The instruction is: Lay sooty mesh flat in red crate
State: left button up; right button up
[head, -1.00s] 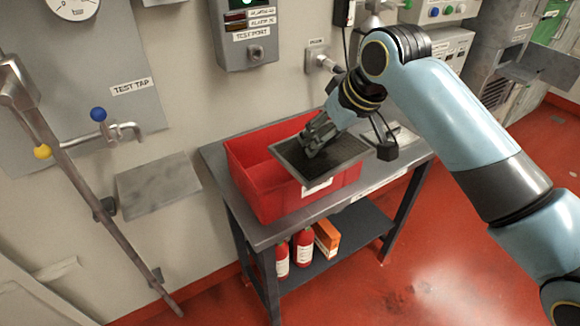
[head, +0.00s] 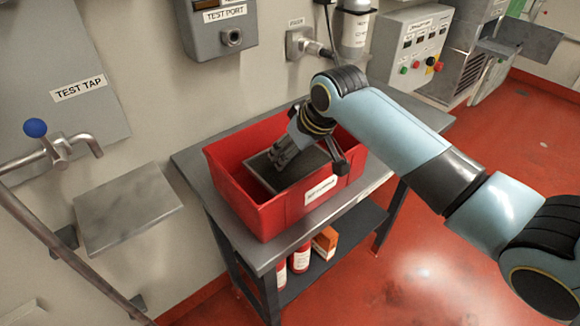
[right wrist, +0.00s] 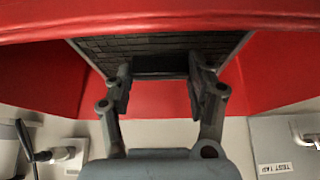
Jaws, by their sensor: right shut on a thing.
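The sooty mesh (head: 264,172) is a dark, thin rectangular panel with a lighter rim. It sits inside the opening of the red crate (head: 272,219), partly hidden by my gripper and the crate's front wall. My right gripper (head: 281,157) is shut on the mesh, reaching down into the crate. In the right wrist view the fingers (right wrist: 160,82) hold the mesh (right wrist: 155,46) at its near edge, with red crate walls (right wrist: 45,75) around it. I cannot tell whether the mesh touches the crate floor. My left gripper is not in view.
The crate stands on a grey metal table (head: 200,178). Red bottles (head: 300,258) and an orange box (head: 325,241) are on its lower shelf. A sloped grey plate (head: 125,208) and a tap (head: 85,143) are on the wall at left.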

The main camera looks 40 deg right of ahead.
aim_at(294, 163)
notch_tip(294, 163, down, 5)
jog(key=shift+w+r, duration=0.1)
jog(key=shift+r, duration=0.05)
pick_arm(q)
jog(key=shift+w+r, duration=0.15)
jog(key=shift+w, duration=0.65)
pick_arm(e)
jog(key=o, duration=1.1)
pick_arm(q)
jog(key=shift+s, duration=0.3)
pick_arm(e)
jog(key=o, duration=0.5)
jog(key=shift+c, duration=0.2)
jog(key=shift+r, duration=0.1)
pick_arm(q)
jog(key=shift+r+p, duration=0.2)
jog(key=shift+p, duration=0.1)
pick_arm(e)
jog(key=v, duration=1.2)
